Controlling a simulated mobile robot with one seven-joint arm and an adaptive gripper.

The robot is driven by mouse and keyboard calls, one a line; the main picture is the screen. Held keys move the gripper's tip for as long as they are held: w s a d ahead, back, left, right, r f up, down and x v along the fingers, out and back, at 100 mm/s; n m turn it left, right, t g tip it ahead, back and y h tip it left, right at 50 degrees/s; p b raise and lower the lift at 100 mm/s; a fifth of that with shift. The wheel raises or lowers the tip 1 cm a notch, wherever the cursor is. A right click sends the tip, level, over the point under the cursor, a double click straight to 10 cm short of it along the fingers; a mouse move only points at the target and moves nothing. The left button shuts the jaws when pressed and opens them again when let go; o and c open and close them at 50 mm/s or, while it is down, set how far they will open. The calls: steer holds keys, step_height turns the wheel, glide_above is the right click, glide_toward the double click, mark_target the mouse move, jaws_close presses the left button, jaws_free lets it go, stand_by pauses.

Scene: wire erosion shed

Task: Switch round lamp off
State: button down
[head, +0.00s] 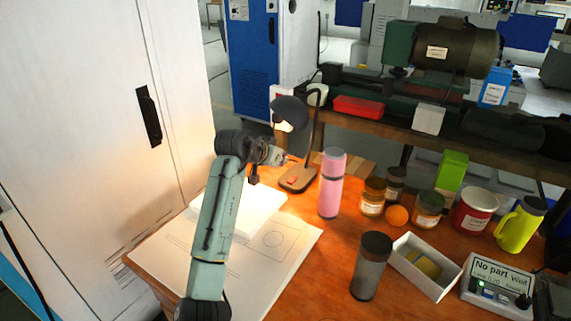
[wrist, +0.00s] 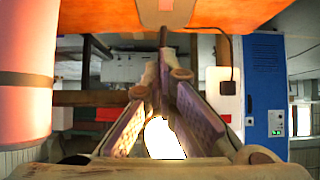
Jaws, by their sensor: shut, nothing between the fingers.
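The round lamp (head: 289,109) has a dark rounded shade on a thin curved black stem and stands on the workbench in the head view. Its bulb glows and throws warm light on the bench. In the wrist view my gripper (wrist: 164,52) points at the base (wrist: 200,14), and a bright white glow (wrist: 165,140) shows between the finger links.
A pink bottle (head: 332,184) stands close right of the lamp base. Several jars, an orange ball (head: 397,215), a dark tumbler (head: 371,265) and an open white box (head: 426,265) stand farther right. A white block (head: 257,212) and paper sheet (head: 272,260) lie by my arm.

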glide_above(293, 181)
step_height(293, 181, down, 6)
steer(key=shift+s+r, duration=0.15)
steer(key=shift+r, duration=0.05)
steer(key=shift+f+b, duration=0.8)
steer(key=shift+f, duration=0.95)
steer(key=shift+w, duration=0.2)
